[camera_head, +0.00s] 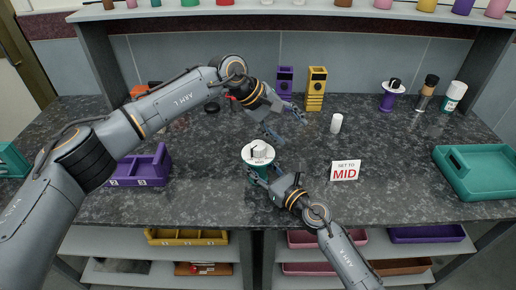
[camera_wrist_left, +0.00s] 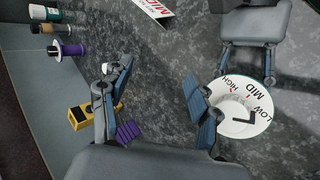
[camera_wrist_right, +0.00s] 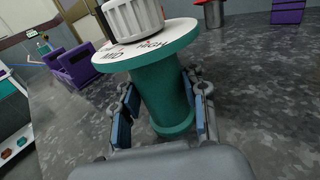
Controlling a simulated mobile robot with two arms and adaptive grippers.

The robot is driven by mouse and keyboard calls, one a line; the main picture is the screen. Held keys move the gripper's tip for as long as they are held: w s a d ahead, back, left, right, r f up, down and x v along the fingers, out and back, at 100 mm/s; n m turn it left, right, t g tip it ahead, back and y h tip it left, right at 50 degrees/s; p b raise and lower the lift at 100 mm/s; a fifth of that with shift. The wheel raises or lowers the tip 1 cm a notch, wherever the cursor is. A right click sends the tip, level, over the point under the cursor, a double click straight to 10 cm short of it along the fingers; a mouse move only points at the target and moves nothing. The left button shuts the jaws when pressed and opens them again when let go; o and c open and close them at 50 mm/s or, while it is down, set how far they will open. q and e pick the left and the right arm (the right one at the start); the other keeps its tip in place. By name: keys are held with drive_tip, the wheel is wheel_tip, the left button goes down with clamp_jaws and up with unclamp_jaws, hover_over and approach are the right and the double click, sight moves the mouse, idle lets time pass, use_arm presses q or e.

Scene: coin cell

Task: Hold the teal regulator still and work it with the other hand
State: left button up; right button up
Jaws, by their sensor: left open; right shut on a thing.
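The teal regulator (camera_head: 257,153) stands upright near the front middle of the table. Its round white top carries the words LOW, MID and HIGH, readable in the left wrist view (camera_wrist_left: 240,122). A white ribbed knob (camera_wrist_right: 132,18) sits on top. I cannot tell surely which word the knob's mark faces. My right gripper (camera_head: 266,177) is shut on the teal body (camera_wrist_right: 160,85), with one finger on each side. My left gripper (camera_head: 285,122) is open and empty, above and behind the regulator, apart from the knob. A sign (camera_head: 345,170) reads SET TO MID.
A teal tray (camera_head: 478,173) lies at the right and a purple bin (camera_head: 142,168) at the left. A small white cylinder (camera_head: 336,123) stands behind the sign. Purple (camera_head: 285,82) and yellow (camera_head: 316,88) holders stand at the back. Table space right of the sign is clear.

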sight(254, 153)
use_arm(q)
drive_tip(key=s+a+n+t+h, duration=0.1)
drive_tip(key=n+t+h, duration=0.1)
drive_tip(key=n+t, duration=0.1)
drive_tip(key=s+a+n+t+h, duration=0.1)
drive_tip(key=a+n+t+h, duration=0.1)
drive_tip(key=n, duration=0.3)
drive_tip(key=s+a+r+n+t+h, duration=0.1)
drive_tip(key=n+t+h, duration=0.2)
drive_tip(key=n+t, duration=0.1)
drive_tip(key=shift+s+a+r+n+h, duration=0.1)
drive_tip(key=shift+s+a+n+h, duration=0.2)
drive_tip(key=shift+s+a+n, duration=0.1)
drive_tip(key=s+a+f+n+t+y, duration=0.5)
drive_tip(key=s+a+f+n+y, duration=0.25)
drive_tip(key=n, duration=0.65)
drive_tip(key=shift+h, duration=0.25)
drive_tip(key=x, duration=0.7)
drive_tip(key=r+x, duration=0.1)
drive_tip(key=x, duration=0.3)
drive_tip(key=shift+w+a, duration=0.1)
drive_tip(key=shift+a, duration=0.15)
